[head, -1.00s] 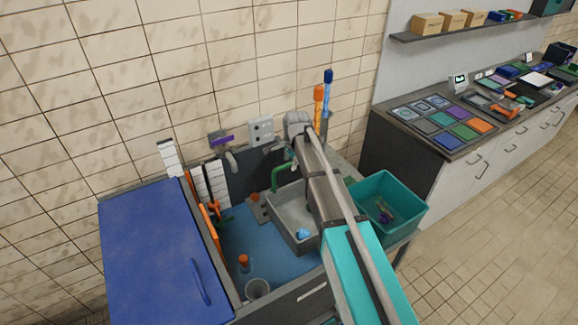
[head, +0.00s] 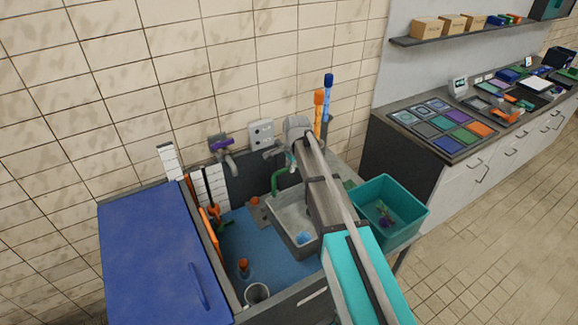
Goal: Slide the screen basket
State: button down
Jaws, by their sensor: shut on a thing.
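What looks like the screen basket (head: 279,226) is a grey open tray in the blue-floored sink, with a small light-blue thing (head: 304,238) inside. A green curved handle (head: 277,183) rises at its back left. My gripper (head: 290,168) is small and partly hidden beneath my wrist, at the top of this green handle. It appears shut on the handle; the fingertips are not clear. My forearm covers the basket's right side.
A blue lid (head: 155,255) lies left of the sink, and a teal bin (head: 388,228) with small things stands right. A cup (head: 256,293) and an orange-topped peg (head: 243,265) are in the sink's front.

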jog(key=shift+s+a, duration=0.1)
jog(key=shift+f+b, duration=0.6)
notch_tip(320, 180, down, 28)
jog(key=b, duration=2.8)
jog(key=shift+d, duration=0.3)
jog(key=shift+s, duration=0.15)
jog(key=c, duration=0.6)
grip_release()
jog(key=shift+f, duration=0.1)
jog(key=shift+a, duration=0.1)
jog(key=shift+w, duration=0.2)
